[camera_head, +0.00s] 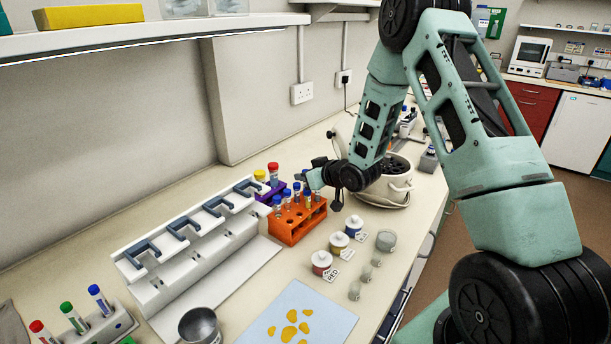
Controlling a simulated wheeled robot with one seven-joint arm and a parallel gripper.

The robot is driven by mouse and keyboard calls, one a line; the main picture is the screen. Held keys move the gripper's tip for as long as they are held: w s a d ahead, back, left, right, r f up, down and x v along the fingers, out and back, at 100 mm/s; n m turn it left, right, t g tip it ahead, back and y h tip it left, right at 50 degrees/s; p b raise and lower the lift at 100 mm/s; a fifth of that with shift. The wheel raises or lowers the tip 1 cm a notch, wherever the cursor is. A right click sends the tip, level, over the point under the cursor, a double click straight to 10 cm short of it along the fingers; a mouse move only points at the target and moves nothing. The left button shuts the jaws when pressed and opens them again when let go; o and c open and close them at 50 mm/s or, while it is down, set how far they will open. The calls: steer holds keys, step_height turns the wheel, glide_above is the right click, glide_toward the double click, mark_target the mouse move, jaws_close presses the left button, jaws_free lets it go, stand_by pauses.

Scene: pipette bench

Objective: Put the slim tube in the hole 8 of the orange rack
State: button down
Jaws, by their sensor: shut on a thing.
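The orange rack (287,236) stands on the bench in the middle of the head view. Several blue-capped tubes (286,198) stand upright in it. My gripper (311,187) is over the back right part of the rack, at the end of my teal arm. It is shut on a slim tube (308,199), which is small in the picture and partly hidden by the gripper. I cannot tell whether its lower end is inside a hole or above one. The hole numbers are too small to read.
A purple rack (265,196) with red- and yellow-capped tubes stands just behind. A white pipette stand (190,245) is to the left. A blue mat (335,317) lies in front.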

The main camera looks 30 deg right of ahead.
steer(key=shift+f, duration=0.15)
steer(key=shift+f+b, duration=0.65)
steer(key=c, duration=1.3)
jaws_free()
steer(key=shift+r, duration=0.1)
steer(key=shift+o, duration=0.2)
steer(key=b+v, duration=0.6)
steer(key=v, duration=1.1)
steer(key=shift+s, duration=0.2)
steer(key=shift+r, duration=0.15)
